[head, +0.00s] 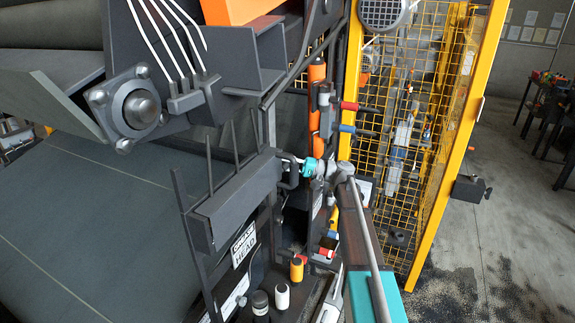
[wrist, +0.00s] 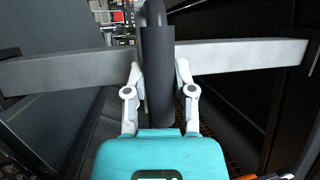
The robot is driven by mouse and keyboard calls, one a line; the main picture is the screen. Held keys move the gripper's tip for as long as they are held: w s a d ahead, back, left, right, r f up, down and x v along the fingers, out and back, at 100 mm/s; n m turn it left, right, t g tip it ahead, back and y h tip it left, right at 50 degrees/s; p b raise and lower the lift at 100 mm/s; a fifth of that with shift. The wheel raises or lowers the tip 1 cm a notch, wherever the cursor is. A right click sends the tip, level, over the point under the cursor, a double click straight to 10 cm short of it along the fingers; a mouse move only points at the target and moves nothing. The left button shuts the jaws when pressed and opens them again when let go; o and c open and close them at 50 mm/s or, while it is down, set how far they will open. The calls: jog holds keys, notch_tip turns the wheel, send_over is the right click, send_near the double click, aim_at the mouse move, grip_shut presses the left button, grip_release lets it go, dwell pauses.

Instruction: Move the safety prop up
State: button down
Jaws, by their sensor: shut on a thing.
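The safety prop (head: 235,200) seems to be the dark grey beam that slants across the middle of the head view. A dark handle (head: 288,172) sticks out from its right end. My gripper (head: 296,166) reaches this handle from the right, with its teal body just beside it. In the wrist view the two pale fingers of my gripper (wrist: 158,82) are shut on either side of the dark round handle (wrist: 158,52). Behind the handle, the grey beam (wrist: 235,55) runs across the picture. The fingertips are partly hidden in the head view.
A large roller bearing (head: 140,108) and dark machine plates stand at upper left. A dark green belt (head: 80,220) lies below. A yellow mesh guard (head: 440,140) stands at right. Several bottles, one a white bottle (head: 282,295), stand low, near a "grease head" sign (head: 243,245).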

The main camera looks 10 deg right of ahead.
jog(key=shift+r+p, duration=1.15)
jog(key=shift+r, duration=0.4)
jog(key=shift+w, duration=0.15)
jog(key=shift+c, duration=2.2)
grip_release()
jog(key=shift+f, duration=0.15)
